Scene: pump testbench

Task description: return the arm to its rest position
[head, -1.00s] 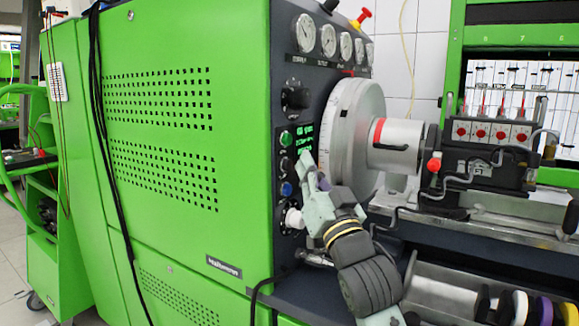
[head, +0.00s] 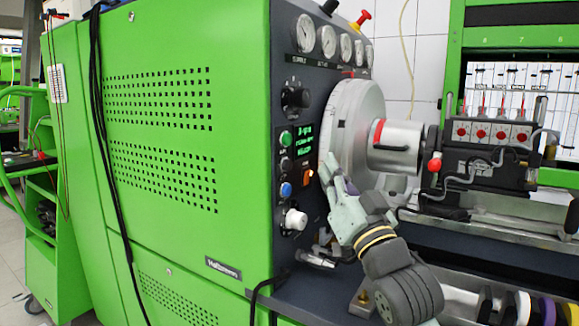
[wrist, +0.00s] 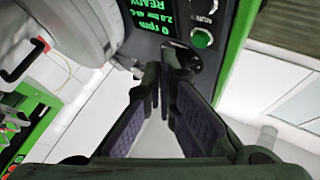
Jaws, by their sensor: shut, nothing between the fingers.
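My gripper (head: 334,172) is in front of the dark control panel (head: 296,170), beside the lower part of the large grey flywheel (head: 352,125) in the head view. Its fingers point up and slightly left. In the wrist view my gripper (wrist: 164,72) has its fingertips close together with nothing between them. The panel's green text display (wrist: 160,12) and green button (wrist: 202,38) lie beyond the fingertips there. In the head view an orange-lit switch (head: 307,178), a blue button (head: 286,190) and a white knob (head: 296,220) show left of my gripper.
The green machine cabinet (head: 180,150) fills the left. The pump block (head: 480,150) and metal lines stand right of the flywheel. A dark bench ledge (head: 320,290) runs below my arm, with rollers (head: 520,305) at lower right. A black cable (head: 105,130) hangs on the cabinet.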

